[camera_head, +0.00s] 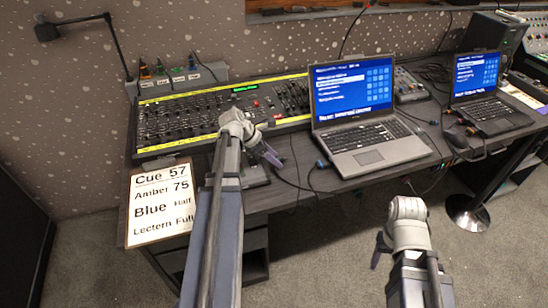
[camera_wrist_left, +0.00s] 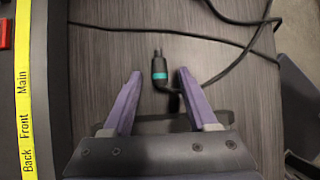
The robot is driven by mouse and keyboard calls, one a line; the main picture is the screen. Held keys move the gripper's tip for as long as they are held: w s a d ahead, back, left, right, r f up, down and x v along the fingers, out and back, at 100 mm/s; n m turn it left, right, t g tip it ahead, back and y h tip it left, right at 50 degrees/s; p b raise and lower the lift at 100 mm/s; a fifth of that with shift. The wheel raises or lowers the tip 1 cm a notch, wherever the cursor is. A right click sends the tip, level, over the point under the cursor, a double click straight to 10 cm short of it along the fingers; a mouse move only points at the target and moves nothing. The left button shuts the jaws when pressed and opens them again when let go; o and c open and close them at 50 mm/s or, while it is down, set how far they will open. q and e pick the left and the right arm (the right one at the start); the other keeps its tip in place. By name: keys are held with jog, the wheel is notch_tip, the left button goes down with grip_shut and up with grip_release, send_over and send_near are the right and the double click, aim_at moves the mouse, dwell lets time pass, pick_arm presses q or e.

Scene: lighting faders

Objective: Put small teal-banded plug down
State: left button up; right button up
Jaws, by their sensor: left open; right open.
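The small teal-banded plug (camera_wrist_left: 159,73) is black with a teal ring and shows in the left wrist view, on or just above the dark table top (camera_wrist_left: 110,60). My left gripper (camera_wrist_left: 160,74) is open, with one purple finger on each side of the plug and a visible gap to each. In the head view my left gripper (camera_head: 268,157) is over the table, right of the fader console's front; I cannot make out the plug there. My right gripper (camera_head: 381,249) is open and empty, in front of the table over the carpet.
The fader console (camera_head: 190,112) with yellow strips stands behind my left gripper. A laptop (camera_head: 372,145) is to its right, and a cue sign (camera_head: 160,205) is at the front left. Black cables (camera_wrist_left: 235,42) cross the table near the plug.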

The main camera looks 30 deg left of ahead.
pick_arm(q)
jog(key=shift+r, duration=0.25)
jog(key=p+v, duration=0.9)
jog(key=v, duration=0.1)
jog(key=shift+r, duration=0.35)
jog(key=shift+p+v, duration=0.8)
jog(key=shift+s+a+f, duration=0.1)
